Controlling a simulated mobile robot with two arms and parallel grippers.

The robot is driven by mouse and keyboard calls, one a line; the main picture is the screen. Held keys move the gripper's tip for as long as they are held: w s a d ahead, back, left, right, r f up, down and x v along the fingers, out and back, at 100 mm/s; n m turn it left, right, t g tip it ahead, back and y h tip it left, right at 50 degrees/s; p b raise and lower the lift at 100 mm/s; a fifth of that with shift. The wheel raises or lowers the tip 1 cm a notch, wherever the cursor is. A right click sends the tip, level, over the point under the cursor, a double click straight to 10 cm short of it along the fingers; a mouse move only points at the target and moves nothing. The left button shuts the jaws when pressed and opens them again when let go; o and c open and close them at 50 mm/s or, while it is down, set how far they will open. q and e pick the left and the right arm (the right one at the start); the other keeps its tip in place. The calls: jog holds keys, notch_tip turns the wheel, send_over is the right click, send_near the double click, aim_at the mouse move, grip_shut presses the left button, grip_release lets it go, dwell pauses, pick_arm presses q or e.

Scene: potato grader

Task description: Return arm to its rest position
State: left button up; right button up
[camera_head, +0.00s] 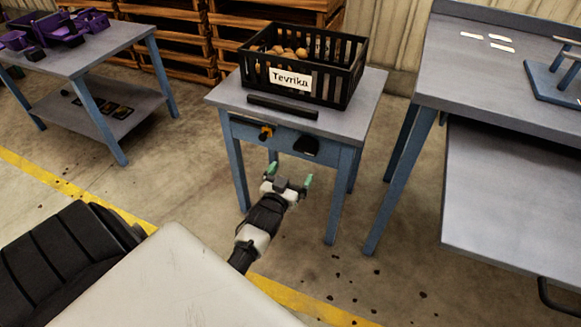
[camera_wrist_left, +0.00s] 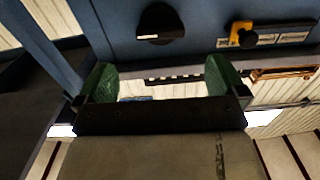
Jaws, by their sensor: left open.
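My left gripper (camera_head: 289,181) reaches out low in front of the small blue-legged table (camera_head: 349,119), below the level of its top. Its two green fingertips are spread apart with nothing between them. In the left wrist view the open gripper (camera_wrist_left: 160,82) faces the table's blue front panel (camera_wrist_left: 200,25). A black knob (camera_wrist_left: 159,23) and a yellow-and-black switch (camera_wrist_left: 243,35) show on that panel, beyond the fingertips. My right gripper is not in either view.
A black crate (camera_head: 345,83) labelled "Tevrika" holds several potatoes on the small table. A workbench (camera_head: 490,75) stands to the right with a lower grey surface (camera_head: 510,190). A table (camera_head: 95,55) with purple bins is at the left. Bare floor (camera_head: 180,185) lies between.

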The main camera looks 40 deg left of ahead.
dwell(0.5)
